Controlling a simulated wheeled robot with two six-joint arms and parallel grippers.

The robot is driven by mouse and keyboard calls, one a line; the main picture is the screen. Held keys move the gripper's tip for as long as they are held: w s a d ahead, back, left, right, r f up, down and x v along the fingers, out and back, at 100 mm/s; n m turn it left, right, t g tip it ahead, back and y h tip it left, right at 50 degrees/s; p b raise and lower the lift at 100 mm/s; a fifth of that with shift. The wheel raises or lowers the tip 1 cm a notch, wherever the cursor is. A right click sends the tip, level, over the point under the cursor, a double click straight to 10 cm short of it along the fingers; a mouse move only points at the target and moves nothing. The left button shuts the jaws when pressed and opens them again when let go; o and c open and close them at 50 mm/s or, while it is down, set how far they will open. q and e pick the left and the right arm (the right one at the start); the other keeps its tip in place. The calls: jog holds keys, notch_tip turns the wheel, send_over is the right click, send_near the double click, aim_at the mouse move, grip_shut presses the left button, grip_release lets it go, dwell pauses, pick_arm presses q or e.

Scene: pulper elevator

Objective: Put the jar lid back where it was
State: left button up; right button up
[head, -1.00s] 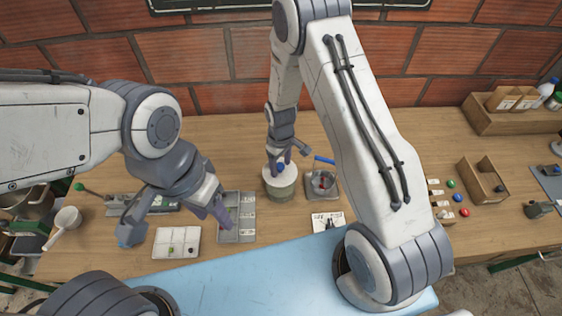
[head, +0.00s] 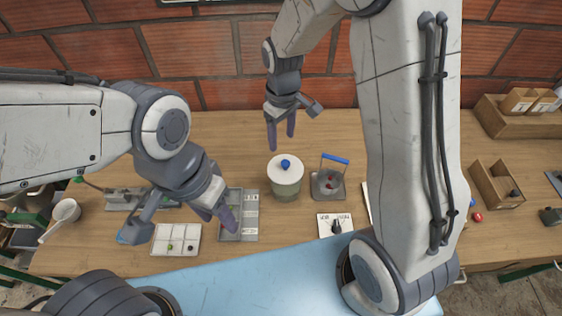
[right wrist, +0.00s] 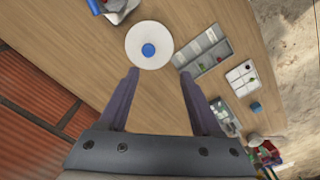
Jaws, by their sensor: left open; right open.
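The jar (head: 287,184) stands upright on the table with a pale body. The white jar lid (head: 286,166) with a blue knob sits on top of the jar. From above, the lid also shows in the right wrist view (right wrist: 135,38). My right gripper (head: 281,146) is open and empty, above and behind the jar, apart from the lid. Its two fingers show spread in the right wrist view (right wrist: 158,75). My left gripper (head: 180,231) is open and empty, left of the jar over the white tray and grey compartment tray.
A white tray (head: 158,249) and a grey compartment tray (head: 250,196) lie left of the jar. A metal container with a blue handle (head: 335,158) stands close right of it. A dial card (head: 325,231) lies in front. A wooden box (head: 481,179) stands further right.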

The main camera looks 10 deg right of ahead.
jog(key=s+a+r, duration=0.2)
jog(key=s+r, duration=0.1)
jog(key=s, duration=0.4)
jog(key=s+a+r, duration=0.2)
jog(key=s+r, duration=0.1)
jog(key=s, duration=0.5)
jog(key=s+a+r+y, duration=0.1)
jog(key=s+a+r, duration=0.1)
jog(key=s, duration=0.6)
jog(key=shift+a+r, duration=0.4)
jog(key=shift+r, duration=0.35)
notch_tip(320, 180, down, 6)
jog(key=b, duration=0.6)
jog(key=shift+f, duration=0.2)
